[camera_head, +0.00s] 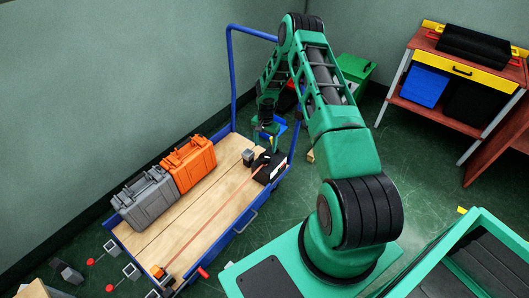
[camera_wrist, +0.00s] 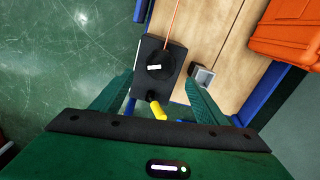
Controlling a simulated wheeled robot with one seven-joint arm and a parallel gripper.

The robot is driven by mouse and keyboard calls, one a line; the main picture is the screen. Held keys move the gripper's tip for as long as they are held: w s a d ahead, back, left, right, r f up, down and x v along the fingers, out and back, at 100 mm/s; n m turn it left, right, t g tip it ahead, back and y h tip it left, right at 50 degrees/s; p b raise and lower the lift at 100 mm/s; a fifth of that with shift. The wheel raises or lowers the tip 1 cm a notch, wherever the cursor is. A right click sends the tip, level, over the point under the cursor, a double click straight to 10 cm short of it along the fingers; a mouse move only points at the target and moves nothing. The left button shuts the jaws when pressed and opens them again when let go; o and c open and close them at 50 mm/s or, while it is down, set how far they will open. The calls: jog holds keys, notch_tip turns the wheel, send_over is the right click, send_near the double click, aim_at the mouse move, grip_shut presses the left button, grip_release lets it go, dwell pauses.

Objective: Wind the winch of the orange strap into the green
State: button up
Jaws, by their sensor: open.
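The orange strap (camera_head: 212,222) runs lengthwise along the cart's wooden bed to a black winch box (camera_head: 270,172) at the far right corner. In the wrist view the winch (camera_wrist: 150,82) has a round black drum or knob (camera_wrist: 158,65) with a small white mark, and the strap (camera_wrist: 171,22) leaves its top. A yellow handle-like part (camera_wrist: 159,110) shows at its lower end. My gripper (camera_head: 268,140) is above the winch. In the wrist view my gripper (camera_wrist: 160,88) is open, its green fingers either side of the winch's lower part. Contact cannot be told. No green gauge mark is distinguishable.
The blue-framed cart (camera_head: 232,60) carries an orange case (camera_head: 189,162) and a grey case (camera_head: 145,199). A small grey block (camera_head: 248,157) sits beside the winch. A workbench (camera_head: 465,65) and a green bin (camera_head: 355,68) stand behind.

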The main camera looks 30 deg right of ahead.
jog(key=shift+r, duration=1.35)
